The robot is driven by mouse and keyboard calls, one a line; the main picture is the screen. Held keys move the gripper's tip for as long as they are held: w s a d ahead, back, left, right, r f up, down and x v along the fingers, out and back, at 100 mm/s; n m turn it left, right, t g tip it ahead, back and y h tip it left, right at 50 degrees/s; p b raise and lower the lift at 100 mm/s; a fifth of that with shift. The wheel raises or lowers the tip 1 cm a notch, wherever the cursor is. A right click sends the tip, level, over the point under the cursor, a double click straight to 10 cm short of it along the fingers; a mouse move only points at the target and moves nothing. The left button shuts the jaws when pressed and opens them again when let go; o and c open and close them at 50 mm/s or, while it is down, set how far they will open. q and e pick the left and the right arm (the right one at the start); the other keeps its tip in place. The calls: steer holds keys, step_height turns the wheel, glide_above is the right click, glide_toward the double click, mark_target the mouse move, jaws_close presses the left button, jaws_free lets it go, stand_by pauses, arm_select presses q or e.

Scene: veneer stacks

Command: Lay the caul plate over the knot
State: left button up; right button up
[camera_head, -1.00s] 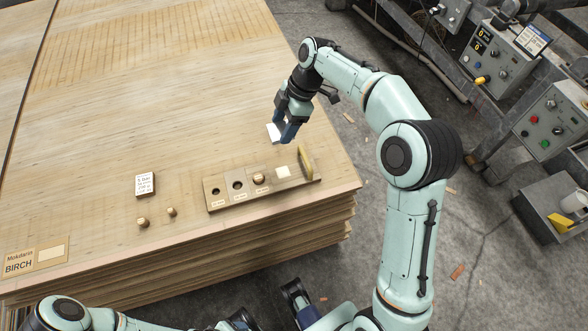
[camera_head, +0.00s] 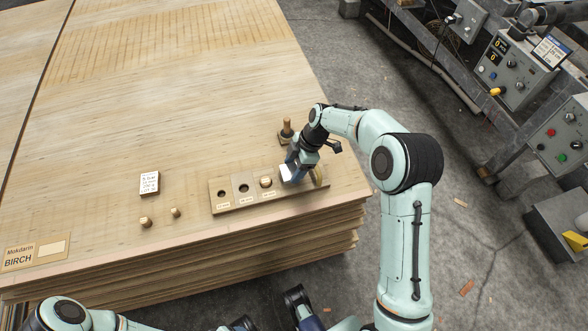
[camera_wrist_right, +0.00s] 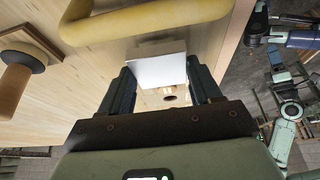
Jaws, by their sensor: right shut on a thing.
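My right gripper (camera_head: 290,173) is shut on a small white plate (camera_head: 284,174), probably the caul plate, over the right part of a wooden board (camera_head: 222,207). The white plate (camera_wrist_right: 157,71) also shows between the fingers in the wrist view; whether it touches the board is unclear. The board has two dark holes and a round wooden plug (camera_head: 266,182). A dark round spot (camera_wrist_right: 169,97) shows below the plate in the wrist view, probably one of the holes. I cannot make out a knot on the veneer. My left arm shows at the lower left edge; its jaws are unclear.
A yellow curved handle (camera_head: 319,174) stands right of the gripper. A wooden-knobbed tool (camera_head: 287,130) stands behind it. Two loose plugs (camera_head: 145,222) and a small printed block (camera_head: 149,183) lie left. The veneer stack (camera_head: 150,100) is clear behind.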

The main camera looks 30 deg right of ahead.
steer(key=shift+f, duration=0.75)
steer(key=shift+f, duration=0.1)
steer(key=o, duration=0.7)
steer(key=shift+f, duration=0.1)
steer(key=o, duration=0.5)
steer(key=shift+c, duration=0.2)
steer(key=shift+d+r, duration=0.1)
steer(key=shift+r, duration=0.45)
steer(key=p+v, duration=0.1)
steer(key=v, duration=1)
steer(key=shift+d, duration=0.2)
steer(key=shift+s, duration=0.1)
